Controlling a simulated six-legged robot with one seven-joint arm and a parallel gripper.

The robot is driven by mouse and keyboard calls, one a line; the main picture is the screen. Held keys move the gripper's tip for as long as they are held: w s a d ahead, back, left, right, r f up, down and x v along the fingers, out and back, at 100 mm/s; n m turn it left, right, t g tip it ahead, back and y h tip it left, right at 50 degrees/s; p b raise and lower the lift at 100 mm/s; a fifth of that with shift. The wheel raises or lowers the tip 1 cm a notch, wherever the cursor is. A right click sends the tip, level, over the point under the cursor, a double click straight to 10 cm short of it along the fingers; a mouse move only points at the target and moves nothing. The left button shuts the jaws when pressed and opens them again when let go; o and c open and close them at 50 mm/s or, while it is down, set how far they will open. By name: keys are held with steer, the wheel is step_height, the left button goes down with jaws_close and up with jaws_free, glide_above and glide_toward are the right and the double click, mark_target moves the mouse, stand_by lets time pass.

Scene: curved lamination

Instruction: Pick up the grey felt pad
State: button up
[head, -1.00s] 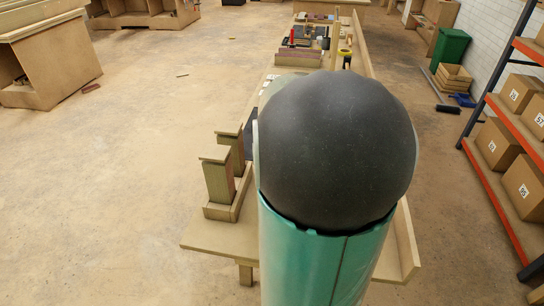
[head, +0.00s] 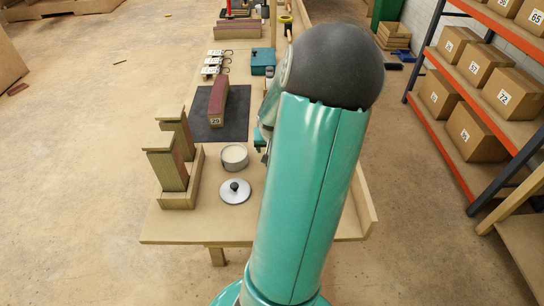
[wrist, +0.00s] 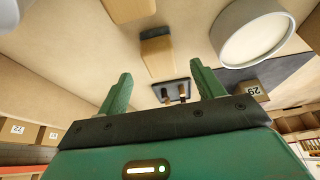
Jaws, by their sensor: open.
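A dark grey flat sheet (head: 239,118), the one thing here that looks like a grey felt pad, lies on the table (head: 215,226). A reddish-brown block with a number label (head: 217,102) stands on it and covers part of it. In the wrist view, which looks upside down, the sheet (wrist: 290,76) shows at the right, beside the labelled block (wrist: 250,92). My gripper (wrist: 160,72) is open, with its two green fingers apart and nothing seen held between them. In the head view, my arm hides most of the gripper, to the right of the sheet.
A round pot (head: 234,157) and a white lid with a black knob (head: 235,191) are nearer on the table. Wooden blocks (head: 166,166) stand in a holder at left. A teal box (head: 262,62) and small hooked items (head: 214,62) lie beyond. Shelves with cartons (head: 475,65) stand right.

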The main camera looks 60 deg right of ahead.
steer(key=shift+x, duration=2.75)
steer(key=shift+w+d, duration=0.1)
steer(key=shift+c, duration=0.2)
steer(key=shift+r, duration=0.1)
steer(key=c, duration=1)
